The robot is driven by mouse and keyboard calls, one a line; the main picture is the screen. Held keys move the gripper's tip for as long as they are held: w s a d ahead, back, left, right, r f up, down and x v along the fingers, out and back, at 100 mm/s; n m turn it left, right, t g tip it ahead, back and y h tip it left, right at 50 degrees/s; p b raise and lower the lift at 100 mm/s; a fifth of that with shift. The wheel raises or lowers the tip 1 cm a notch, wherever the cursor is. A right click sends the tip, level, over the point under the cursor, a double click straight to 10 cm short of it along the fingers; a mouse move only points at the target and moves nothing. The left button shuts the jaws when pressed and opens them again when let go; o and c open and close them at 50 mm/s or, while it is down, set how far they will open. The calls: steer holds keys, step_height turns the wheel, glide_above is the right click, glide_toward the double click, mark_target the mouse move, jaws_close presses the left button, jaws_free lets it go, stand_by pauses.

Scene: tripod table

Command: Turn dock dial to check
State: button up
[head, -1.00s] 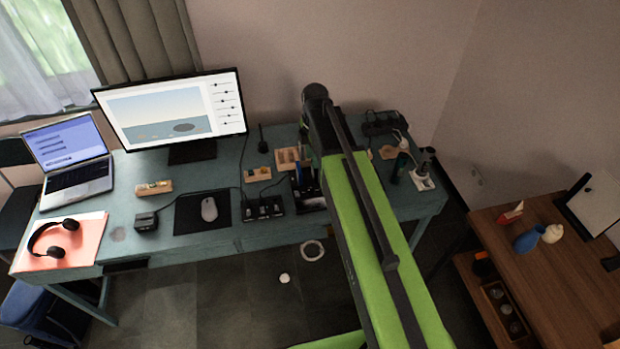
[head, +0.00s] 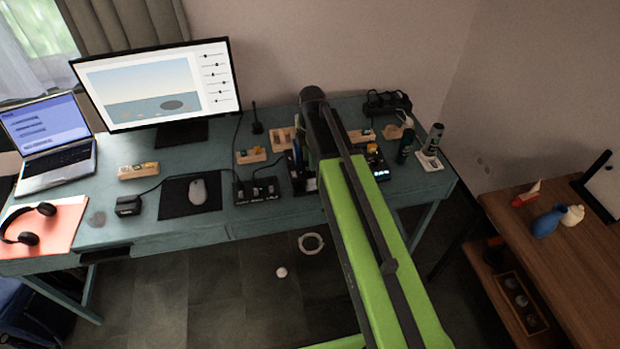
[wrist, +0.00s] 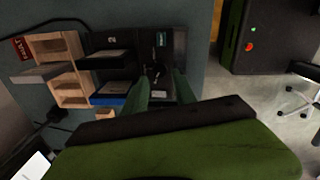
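A black dock (wrist: 118,46) shows in the wrist view, with a grey block and a blue-edged block in its bays. A small dark dial with a pale mark (wrist: 157,73) appears on its right-hand section, but its setting is too small to read. My gripper (wrist: 160,90) has two green fingers spread apart, with the dial just beyond the gap between them. Nothing is visible between the fingertips, and I cannot tell whether they touch the dock. In the head view the dock (head: 301,180) is partly hidden by my arm, and my gripper is hidden.
Wooden holders (wrist: 70,93) stand left of the dock. A black power strip (head: 257,191), mouse (head: 198,190) and monitor (head: 160,85) are on the blue-green desk (head: 190,228). Right of my arm are a small device with a lit display (head: 378,166) and upright bottles (head: 433,139).

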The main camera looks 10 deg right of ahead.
mark_target(309, 172)
step_height(309, 172, down, 4)
steer(key=b, duration=0.2)
steer(key=shift+w+f+b, duration=0.1)
steer(key=shift+f+b, duration=0.05)
steer(key=shift+b, duration=0.2)
jaws_close()
steer(key=shift+d, duration=0.15)
